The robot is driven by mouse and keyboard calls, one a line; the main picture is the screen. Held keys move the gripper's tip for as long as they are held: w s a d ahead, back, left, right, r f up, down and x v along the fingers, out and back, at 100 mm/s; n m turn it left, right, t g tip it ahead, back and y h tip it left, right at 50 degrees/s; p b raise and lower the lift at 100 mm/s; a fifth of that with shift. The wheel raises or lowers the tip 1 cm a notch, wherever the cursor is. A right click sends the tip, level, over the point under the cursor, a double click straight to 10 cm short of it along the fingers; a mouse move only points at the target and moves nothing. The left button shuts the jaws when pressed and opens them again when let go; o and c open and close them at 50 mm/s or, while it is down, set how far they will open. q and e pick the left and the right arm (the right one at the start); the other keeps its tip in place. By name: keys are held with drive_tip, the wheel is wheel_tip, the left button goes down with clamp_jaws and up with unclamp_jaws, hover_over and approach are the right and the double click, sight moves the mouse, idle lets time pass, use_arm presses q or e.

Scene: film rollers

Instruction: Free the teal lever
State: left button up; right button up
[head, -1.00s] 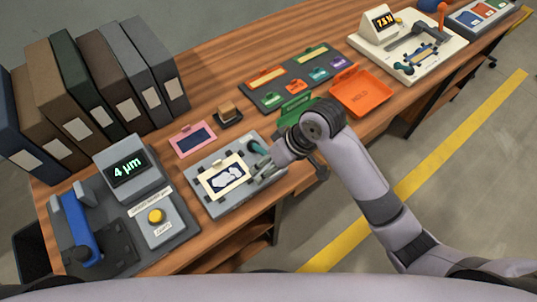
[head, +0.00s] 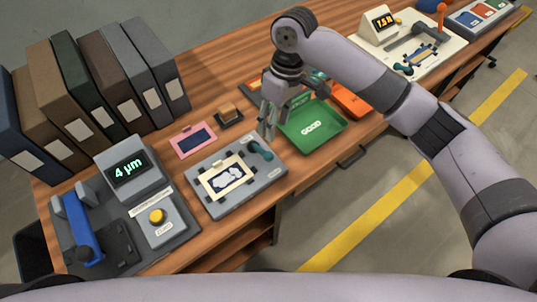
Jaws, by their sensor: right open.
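The teal lever (head: 262,150) sits at the back right corner of the grey fixture block (head: 258,184), its end pointing toward the right edge. A cream frame (head: 206,187) with a white, irregular shape inside lies on the block, left of the lever. My right gripper (head: 268,131) is open and points down just behind and above the lever. Its fingers look empty and apart from the lever, though the exact gap is hard to tell. My left gripper is not in view.
A green GOOD tray (head: 303,144) lies right of the block, with an orange tray (head: 352,104) partly behind my arm. A pink frame (head: 194,152) and a small brown block (head: 228,110) lie behind. A gauge reading 4 µm (head: 126,171) stands left.

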sight(269, 153)
drive_tip(key=f, duration=0.4)
drive_tip(key=s+a+f, duration=0.1)
drive_tip(key=f, duration=0.3)
drive_tip(key=s+f+p, duration=0.1)
drive_tip(key=f, duration=0.4)
drive_tip(key=shift+a, duration=0.35)
drive_tip(key=shift+c, duration=0.2)
clamp_jaws()
